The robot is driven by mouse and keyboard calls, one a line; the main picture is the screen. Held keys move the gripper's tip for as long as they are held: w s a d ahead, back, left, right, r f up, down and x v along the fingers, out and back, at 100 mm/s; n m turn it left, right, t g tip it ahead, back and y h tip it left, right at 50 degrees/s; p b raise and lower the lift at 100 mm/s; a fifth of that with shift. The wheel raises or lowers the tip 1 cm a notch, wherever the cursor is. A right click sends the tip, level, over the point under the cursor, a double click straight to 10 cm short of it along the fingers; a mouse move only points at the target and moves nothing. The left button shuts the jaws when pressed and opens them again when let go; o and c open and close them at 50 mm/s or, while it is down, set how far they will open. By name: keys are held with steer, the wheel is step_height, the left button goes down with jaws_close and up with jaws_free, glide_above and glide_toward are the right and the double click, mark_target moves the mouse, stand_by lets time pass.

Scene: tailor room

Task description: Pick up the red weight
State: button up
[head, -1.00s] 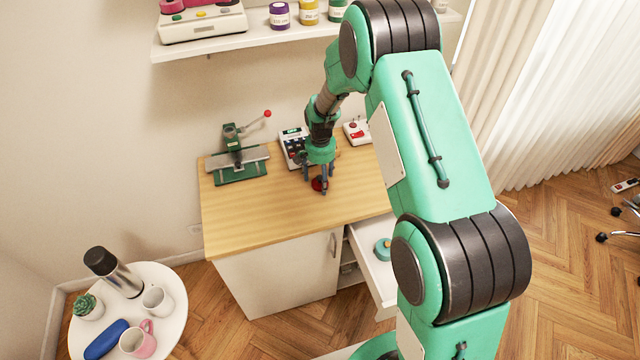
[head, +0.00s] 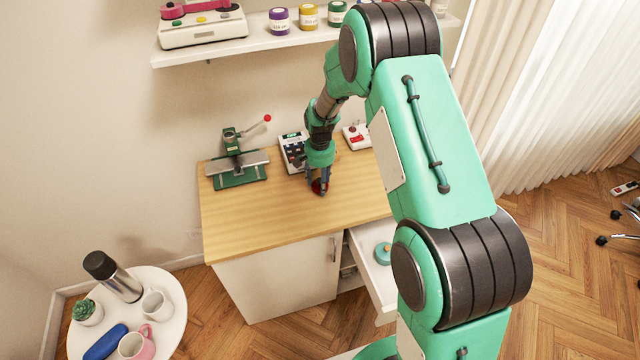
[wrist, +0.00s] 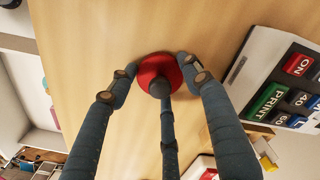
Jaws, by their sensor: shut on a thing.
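The red weight (wrist: 154,68) is a round red disc with a dark grey knob in the middle, resting on the wooden tabletop in the wrist view. In the head view the red weight (head: 318,186) shows as a small red patch under my fingers. My gripper (wrist: 160,82) has three dark fingers, which are closed in around the weight from both sides and from below in the picture. In the head view my gripper (head: 320,180) points down at the tabletop. Part of the weight is hidden behind the fingers.
A machine with keys and a display (head: 292,150) stands close behind my gripper. A white box with a red button (head: 357,136) is to its right. A green press (head: 240,165) stands at the left of the wooden worktop (head: 255,220). An open drawer (head: 372,262) holds a teal object. The worktop's front left is clear.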

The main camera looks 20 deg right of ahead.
mark_target(320, 179)
steer(key=shift+r, duration=0.5)
step_height(320, 179, up, 2)
steer(key=shift+r+p, duration=0.15)
steer(key=shift+p, duration=0.35)
steer(key=s, duration=0.5)
steer(key=s+p, duration=0.1)
steer(key=s, duration=0.4)
steer(key=s+r+p, duration=0.1)
steer(key=s, duration=0.5)
steer(key=shift+a+r, duration=0.1)
steer(key=shift+a, duration=0.3)
